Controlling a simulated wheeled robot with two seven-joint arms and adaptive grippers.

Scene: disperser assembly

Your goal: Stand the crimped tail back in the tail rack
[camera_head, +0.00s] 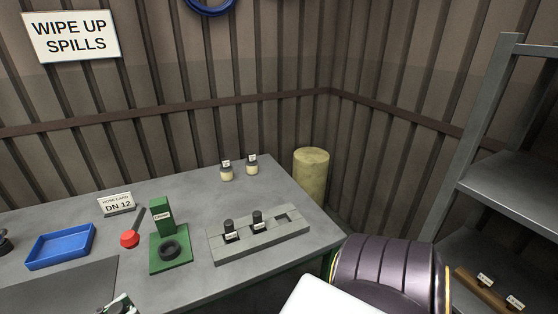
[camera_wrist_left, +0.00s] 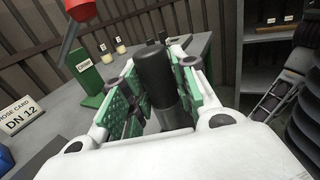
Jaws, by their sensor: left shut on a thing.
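My left gripper (camera_wrist_left: 158,88) is shut on a black-topped cylinder with a grey lower part, the crimped tail (camera_wrist_left: 155,68), between its green pads. In the head view only a bit of this gripper (camera_head: 118,304) shows at the bottom edge, left of the rack and in front of the green crimper. The grey tail rack (camera_head: 225,253) lies on the bench at the right. Two black-capped tails (camera_head: 229,231) (camera_head: 257,221) stand in it, and an empty slot (camera_head: 287,218) shows at its right end. My right gripper is not in view.
The green crimper (camera_head: 163,218) with a black ring (camera_head: 169,250) and red knob (camera_head: 130,239) stands left of the rack. Further left are a hose card (camera_head: 117,203) and a blue tray (camera_head: 60,246). Two small bottles (camera_head: 226,172) (camera_head: 252,166) stand behind the rack. Shelving (camera_head: 510,190) stands at right.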

